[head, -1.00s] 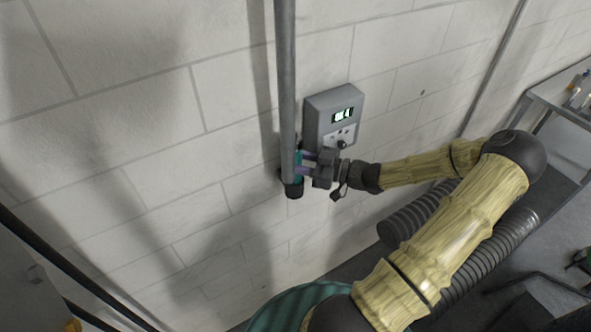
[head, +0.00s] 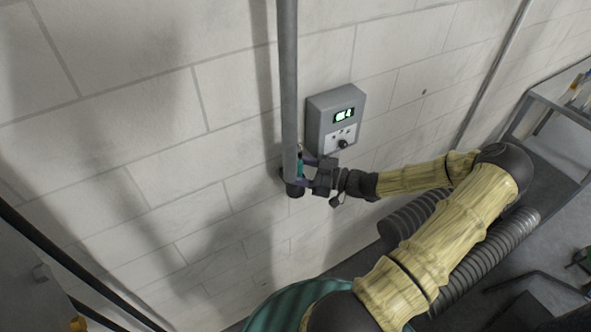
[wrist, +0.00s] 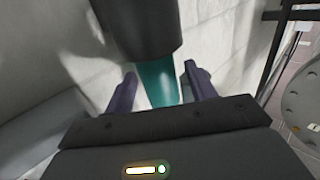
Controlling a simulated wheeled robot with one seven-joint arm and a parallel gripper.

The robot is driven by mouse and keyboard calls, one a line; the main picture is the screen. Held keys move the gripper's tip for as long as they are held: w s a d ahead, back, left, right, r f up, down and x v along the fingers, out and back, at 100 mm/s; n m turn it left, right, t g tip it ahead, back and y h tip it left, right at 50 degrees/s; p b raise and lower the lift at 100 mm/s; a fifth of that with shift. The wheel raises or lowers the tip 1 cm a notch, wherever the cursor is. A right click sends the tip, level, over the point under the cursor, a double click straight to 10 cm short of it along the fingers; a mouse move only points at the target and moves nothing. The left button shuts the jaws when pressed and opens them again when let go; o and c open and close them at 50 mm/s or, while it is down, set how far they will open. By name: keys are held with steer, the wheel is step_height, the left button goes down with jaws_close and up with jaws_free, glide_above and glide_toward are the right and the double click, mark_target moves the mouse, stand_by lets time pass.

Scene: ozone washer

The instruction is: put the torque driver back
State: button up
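The torque driver's teal body (head: 300,167) shows partly beside the grey vertical pipe in the head view. It also shows between my fingers in the wrist view (wrist: 160,86), where it meets a wide dark cylinder (wrist: 138,28). I cannot tell whether that cylinder is a holder or part of the driver. In the head view a dark round piece (head: 294,190) sits at the pipe's lower end. My gripper (head: 304,172) has its two purple fingers apart, one on each side of the teal body. In the wrist view (wrist: 161,88) a narrow gap shows beside the left finger.
The grey vertical pipe (head: 288,90) stands close to my fingers. A grey control box (head: 335,120) with a lit display is on the block wall just above my gripper. A ribbed dark hose (head: 470,265) runs below my arm. A metal table (head: 555,95) stands at the right.

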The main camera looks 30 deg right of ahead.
steer(key=shift+r, duration=0.1)
steer(key=b+v, duration=0.4)
steer(key=v, duration=0.8)
stand_by(0.5)
